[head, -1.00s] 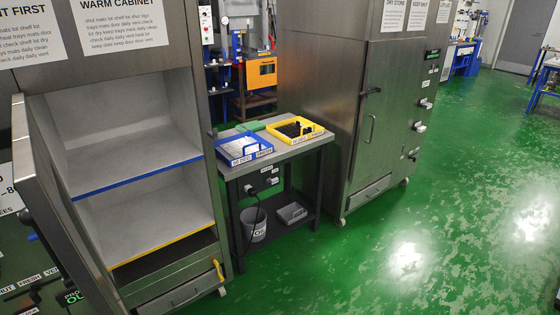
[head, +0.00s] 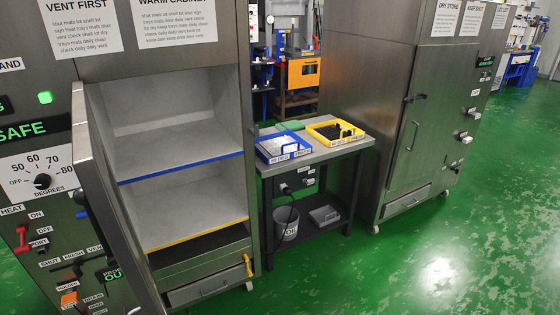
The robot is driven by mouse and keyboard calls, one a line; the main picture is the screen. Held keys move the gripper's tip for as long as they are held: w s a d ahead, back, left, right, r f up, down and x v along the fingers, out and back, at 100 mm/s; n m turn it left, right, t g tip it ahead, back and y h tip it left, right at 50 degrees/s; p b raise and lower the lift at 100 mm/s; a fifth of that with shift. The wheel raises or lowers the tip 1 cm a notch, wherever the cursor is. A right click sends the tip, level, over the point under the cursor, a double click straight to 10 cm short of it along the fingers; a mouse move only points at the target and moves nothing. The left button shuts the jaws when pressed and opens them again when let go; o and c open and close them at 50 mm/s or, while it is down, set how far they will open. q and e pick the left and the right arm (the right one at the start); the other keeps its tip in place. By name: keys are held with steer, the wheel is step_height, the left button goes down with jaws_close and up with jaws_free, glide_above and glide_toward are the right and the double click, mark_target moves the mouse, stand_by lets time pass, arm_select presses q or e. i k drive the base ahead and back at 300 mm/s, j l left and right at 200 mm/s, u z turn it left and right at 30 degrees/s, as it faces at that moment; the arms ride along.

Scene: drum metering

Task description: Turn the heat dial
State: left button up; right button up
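The knob's exact pointing is too small to tell. It sits on the metal control panel beside the open warm cabinet (head: 180,130). Neither of my grippers shows in the head view.
The cabinet's open door (head: 112,200) stands out beside the panel, near the dial. A red switch (head: 22,238) marked HEAT is below the dial. A green light (head: 45,97) and a SAFE display are above. A bench (head: 330,150) with trays stands right; green floor is clear.

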mark_target(42, 181)
steer(key=u, duration=1.45)
steer(key=i+j, duration=0.1)
steer(key=j+z, duration=0.05)
